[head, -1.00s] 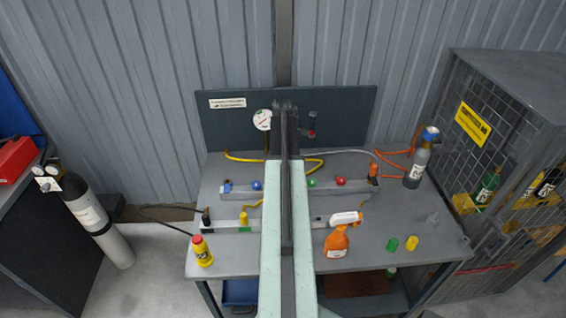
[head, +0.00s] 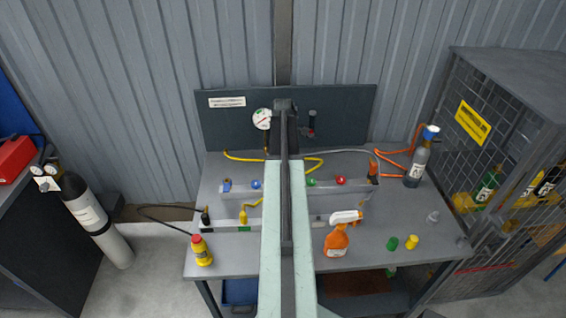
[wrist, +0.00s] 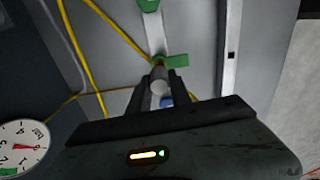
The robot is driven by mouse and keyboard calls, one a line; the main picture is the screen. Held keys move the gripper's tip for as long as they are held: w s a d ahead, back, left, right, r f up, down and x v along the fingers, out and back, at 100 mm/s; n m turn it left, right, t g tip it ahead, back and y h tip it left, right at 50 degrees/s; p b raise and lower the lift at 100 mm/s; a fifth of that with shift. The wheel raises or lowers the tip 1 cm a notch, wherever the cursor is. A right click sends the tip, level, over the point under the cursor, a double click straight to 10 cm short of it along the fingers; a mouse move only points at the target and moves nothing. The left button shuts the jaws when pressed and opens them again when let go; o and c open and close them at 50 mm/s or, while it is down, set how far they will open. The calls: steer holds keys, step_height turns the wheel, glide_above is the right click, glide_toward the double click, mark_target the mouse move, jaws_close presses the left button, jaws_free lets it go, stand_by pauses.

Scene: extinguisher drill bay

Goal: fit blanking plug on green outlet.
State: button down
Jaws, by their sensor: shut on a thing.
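In the wrist view my gripper (wrist: 159,80) is shut on a small pale grey plug (wrist: 158,86), held between the two dark fingers. A flat green part (wrist: 171,60) is just beyond the fingertips, at the end of a pale pipe. The plug appears close to it, but I cannot tell whether they touch. A green knob (wrist: 149,5) is further up the picture. In the head view my arm covers the middle of the bench, and the fingertips and held plug are hidden. A green knob (head: 311,182) shows right of the arm on the rear manifold.
A gauge (head: 262,119) is on the back panel (head: 345,110), with yellow hoses (head: 240,157) nearby. An orange spray bottle (head: 336,241), a yellow bottle (head: 202,252), a green cap (head: 391,243), a yellow cap (head: 411,242) and a grey bottle (head: 418,163) stand on the bench. A mesh cage (head: 500,140) is at right.

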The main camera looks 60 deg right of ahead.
stand_by(0.4)
steer(key=shift+f+b, duration=1.25)
steer(key=shift+f+b, duration=0.75)
steer(key=shift+b, duration=0.05)
stand_by(0.3)
steer(key=c, duration=1.1)
jaws_free()
steer(key=shift+r, duration=0.1)
step_height(320, 180, up, 8)
steer(key=p, duration=0.8)
